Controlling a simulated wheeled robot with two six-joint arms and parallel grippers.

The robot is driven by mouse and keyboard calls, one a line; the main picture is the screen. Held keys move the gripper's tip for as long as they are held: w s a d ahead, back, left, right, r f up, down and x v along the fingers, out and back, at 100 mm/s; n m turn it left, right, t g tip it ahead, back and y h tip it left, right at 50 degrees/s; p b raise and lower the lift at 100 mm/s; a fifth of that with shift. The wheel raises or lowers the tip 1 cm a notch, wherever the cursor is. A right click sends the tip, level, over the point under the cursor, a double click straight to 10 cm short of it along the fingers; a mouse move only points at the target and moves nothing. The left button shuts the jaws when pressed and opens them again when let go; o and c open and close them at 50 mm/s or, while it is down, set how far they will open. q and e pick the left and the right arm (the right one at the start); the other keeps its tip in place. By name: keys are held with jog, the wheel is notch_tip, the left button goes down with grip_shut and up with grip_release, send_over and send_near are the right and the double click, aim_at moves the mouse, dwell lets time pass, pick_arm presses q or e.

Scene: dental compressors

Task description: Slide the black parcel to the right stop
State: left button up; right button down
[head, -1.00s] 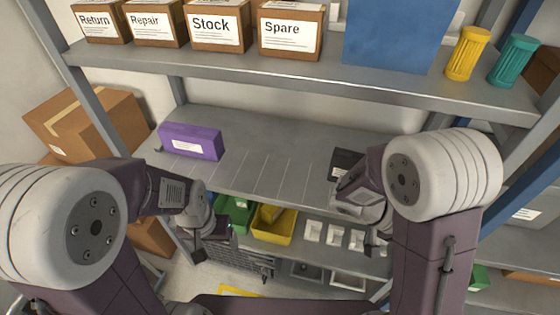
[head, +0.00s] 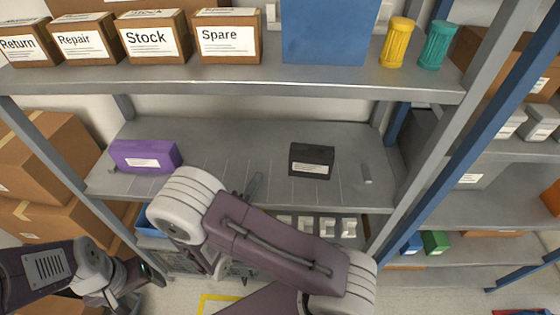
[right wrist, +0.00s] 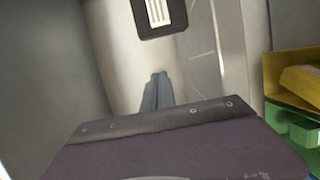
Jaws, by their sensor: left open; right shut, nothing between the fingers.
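The black parcel (head: 312,161), a box with a white label, stands on the middle shelf right of centre. It also shows at the top of the right wrist view (right wrist: 158,14). My left gripper (head: 150,274) is open and low at the left, away from the shelf.
A purple parcel (head: 145,156) stands at the shelf's left end. The upper shelf (head: 230,78) with labelled boxes, a blue panel (head: 323,32) and two jars overhangs the back. The shelf between the parcels is clear, with thin marked lines.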

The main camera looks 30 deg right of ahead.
jog(key=p+x, duration=0.2)
jog(key=x, duration=0.7)
jog(key=shift+d+r, duration=0.15)
jog(key=shift+d, duration=0.05)
jog(key=shift+s+d+p, duration=0.3)
jog(key=shift+s+d, duration=0.6)
jog(key=shift+d, duration=0.05)
jog(key=shift+s+d, duration=0.4)
jog(key=shift+d, duration=0.05)
